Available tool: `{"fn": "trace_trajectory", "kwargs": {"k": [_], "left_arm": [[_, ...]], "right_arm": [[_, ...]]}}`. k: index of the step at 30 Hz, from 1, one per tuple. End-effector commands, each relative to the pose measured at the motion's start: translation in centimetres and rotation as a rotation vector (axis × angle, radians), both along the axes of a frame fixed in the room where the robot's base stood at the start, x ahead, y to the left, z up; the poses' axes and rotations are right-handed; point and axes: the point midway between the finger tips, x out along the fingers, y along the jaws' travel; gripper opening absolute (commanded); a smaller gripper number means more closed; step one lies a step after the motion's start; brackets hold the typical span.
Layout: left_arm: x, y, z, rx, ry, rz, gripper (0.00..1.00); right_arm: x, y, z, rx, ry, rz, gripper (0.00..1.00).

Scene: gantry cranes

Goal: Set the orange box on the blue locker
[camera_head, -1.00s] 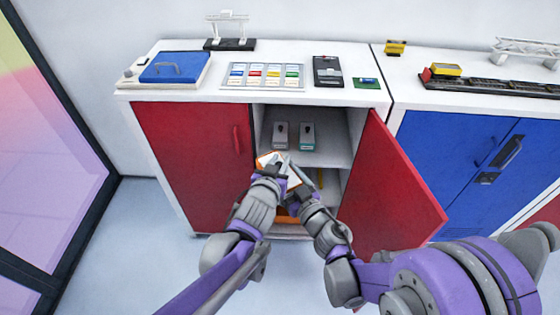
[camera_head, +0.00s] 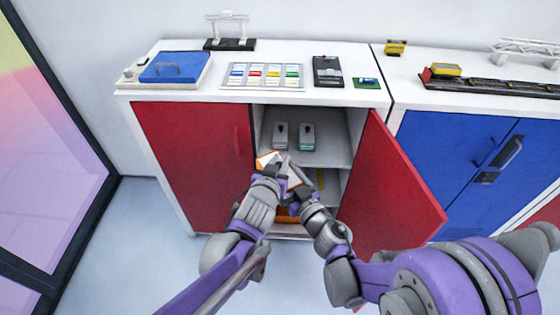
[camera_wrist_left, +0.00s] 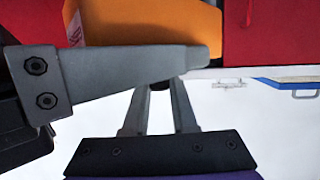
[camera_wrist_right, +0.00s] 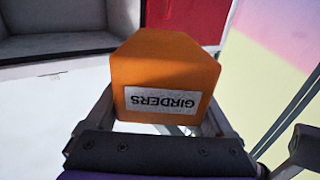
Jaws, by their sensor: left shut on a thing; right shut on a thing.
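The orange box (camera_head: 263,160) is held between my two grippers in front of the open red cabinet, mostly hidden by them in the head view. In the right wrist view the box (camera_wrist_right: 165,75) bears a "GIRDERS" label and sits between the fingers of my right gripper (camera_wrist_right: 158,110). My left gripper (camera_head: 281,170) meets the right gripper (camera_head: 294,185) at the box. In the left wrist view the left fingers (camera_wrist_left: 161,88) are close together; a grey finger hides their tips, with the box (camera_wrist_left: 150,22) behind. The blue locker (camera_head: 455,165) stands right, doors shut.
The red cabinet door (camera_head: 390,190) stands open between my grippers and the blue locker. Two small grey items (camera_head: 307,137) sit on the upper shelf. On the locker top are a yellow block (camera_head: 396,47), a dark track (camera_head: 495,86) and a white truss; its front left is free.

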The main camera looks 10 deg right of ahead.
Motion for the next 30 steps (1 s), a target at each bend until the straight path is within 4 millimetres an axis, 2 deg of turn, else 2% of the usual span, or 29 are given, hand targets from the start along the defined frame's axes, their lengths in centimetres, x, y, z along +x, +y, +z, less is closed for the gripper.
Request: {"fn": "trace_trajectory", "kwargs": {"k": [10,11,15,17,26,30], "left_arm": [[-0.04,-0.04,0.01,0.0,0.0,-0.001,0.0],[-0.04,-0.04,0.01,0.0,0.0,-0.001,0.29],[-0.03,-0.03,0.01,0.0,0.0,-0.001,0.54],[-0.02,-0.03,0.0,0.0,0.0,-0.001,0.62],[-0.1,0.03,0.04,0.0,0.0,0.0,0.62],[-0.95,0.36,0.34,0.0,0.0,-0.001,0.62]], "right_arm": [[0.03,0.03,0.03,0.0,-0.001,0.001,0.0],[0.03,0.03,0.03,0.0,-0.001,0.001,0.0],[0.02,0.03,0.03,0.0,-0.001,0.001,0.0],[0.02,0.03,0.03,0.0,-0.001,0.001,0.0],[0.01,0.01,0.03,0.001,-0.001,0.001,0.0],[0.0,0.02,0.03,0.0,-0.001,0.001,0.0]]}}
